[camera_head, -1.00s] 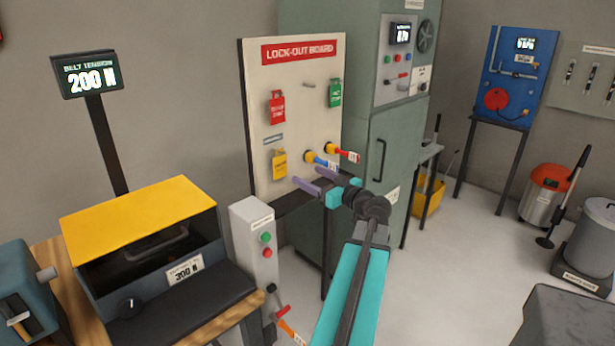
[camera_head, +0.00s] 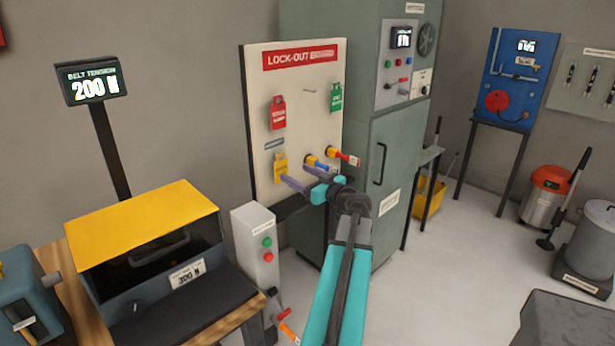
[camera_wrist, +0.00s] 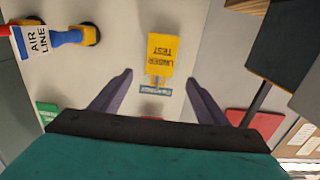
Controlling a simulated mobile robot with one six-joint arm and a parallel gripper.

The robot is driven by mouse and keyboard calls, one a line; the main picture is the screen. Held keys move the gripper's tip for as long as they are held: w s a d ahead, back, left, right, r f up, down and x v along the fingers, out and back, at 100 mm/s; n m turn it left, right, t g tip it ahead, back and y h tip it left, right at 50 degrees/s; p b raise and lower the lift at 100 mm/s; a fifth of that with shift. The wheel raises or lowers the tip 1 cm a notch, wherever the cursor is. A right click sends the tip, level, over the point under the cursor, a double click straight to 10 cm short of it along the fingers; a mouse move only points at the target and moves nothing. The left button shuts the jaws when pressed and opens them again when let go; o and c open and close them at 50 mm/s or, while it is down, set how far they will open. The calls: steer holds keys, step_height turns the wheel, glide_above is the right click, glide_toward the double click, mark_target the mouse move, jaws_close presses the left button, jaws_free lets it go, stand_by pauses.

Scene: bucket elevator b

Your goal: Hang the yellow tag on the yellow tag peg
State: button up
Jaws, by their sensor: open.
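The yellow tag (camera_head: 280,168) hangs at the lower left of the lock-out board (camera_head: 312,110). In the wrist view the yellow tag (camera_wrist: 161,54) appears upside down with dark lettering, ahead of my jaws and roughly midway between them. A small blue-grey label (camera_wrist: 155,91) sits on the board beside it. My gripper (camera_head: 308,181) is in front of the board's lower part. In the wrist view my gripper (camera_wrist: 158,88) is open, with its two purple fingers apart and nothing between them. The tag's peg cannot be made out clearly.
A red tag (camera_head: 278,113) and a green tag (camera_head: 336,97) hang higher on the board. Two valve handles, one blue (camera_head: 320,163) and one red (camera_head: 347,158), stick out close to my gripper. A green cabinet (camera_head: 405,130) stands to the right.

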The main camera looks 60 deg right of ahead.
mark_target(281, 163)
steer(key=shift+p+x, duration=1.15)
steer(key=shift+x, duration=2.6)
steer(key=c, duration=1.1)
steer(key=shift+r+b, duration=0.45)
steer(key=shift+b, duration=0.2)
steer(key=shift+b+v, duration=2.65)
steer(key=shift+v, duration=0.9)
steer(key=shift+s, duration=0.1)
